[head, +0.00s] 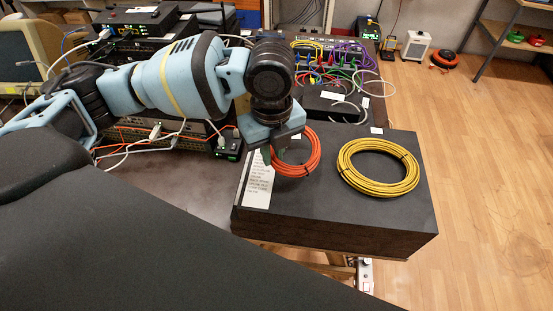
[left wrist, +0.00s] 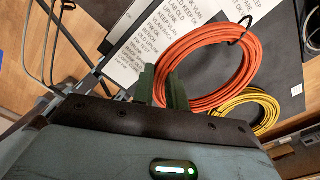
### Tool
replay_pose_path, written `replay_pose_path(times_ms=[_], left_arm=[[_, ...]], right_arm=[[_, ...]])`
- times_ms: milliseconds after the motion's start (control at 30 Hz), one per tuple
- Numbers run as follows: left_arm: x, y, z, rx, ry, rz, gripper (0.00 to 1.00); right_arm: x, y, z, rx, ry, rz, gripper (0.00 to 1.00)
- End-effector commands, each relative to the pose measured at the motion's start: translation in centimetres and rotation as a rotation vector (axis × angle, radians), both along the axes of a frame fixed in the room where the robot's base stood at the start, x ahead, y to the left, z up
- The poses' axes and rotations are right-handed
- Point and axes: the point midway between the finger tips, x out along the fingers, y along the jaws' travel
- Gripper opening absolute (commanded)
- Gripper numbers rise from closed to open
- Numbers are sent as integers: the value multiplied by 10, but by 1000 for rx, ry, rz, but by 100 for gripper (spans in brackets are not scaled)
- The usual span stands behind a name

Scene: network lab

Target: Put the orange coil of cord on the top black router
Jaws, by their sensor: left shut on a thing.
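The orange coil of cord (head: 314,152) is over the left part of a black block, beside the yellow coil. My left gripper (head: 268,152) points down and is shut on the coil's left side. In the left wrist view its dark green fingers (left wrist: 162,88) pinch the band of the orange coil (left wrist: 214,96). That view shows the coil large and overlapping the yellow coil, so it seems raised off the block; the gap is hard to judge. The top black router (head: 150,20) sits on the equipment stack at the upper left. My right gripper is not in view.
A yellow coil (head: 350,174) lies on the black block (head: 330,204), which also bears a printed sheet (head: 258,184). Black equipment with cables (head: 140,50) stands behind my left arm. Colourful patch cords (head: 350,55) are at the back. A monitor (head: 22,62) stands far left.

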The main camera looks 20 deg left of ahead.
Motion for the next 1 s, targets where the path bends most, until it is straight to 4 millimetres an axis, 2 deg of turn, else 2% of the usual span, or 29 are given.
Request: replay_pose_path(times_ms=[200, 433, 867, 900, 1000], left_arm=[[8, -7, -2, 1, -1, 0, 0], [6, -5, -34, 2, -1, -1, 0], [6, -5, -39, 0, -3, 0, 0], [6, -5, -39, 0, -3, -1, 19], [6, -5, -39, 0, -3, -1, 32]], right_arm=[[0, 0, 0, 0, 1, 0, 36], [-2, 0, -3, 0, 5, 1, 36], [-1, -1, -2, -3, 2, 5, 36], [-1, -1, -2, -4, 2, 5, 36], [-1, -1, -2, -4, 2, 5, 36]])
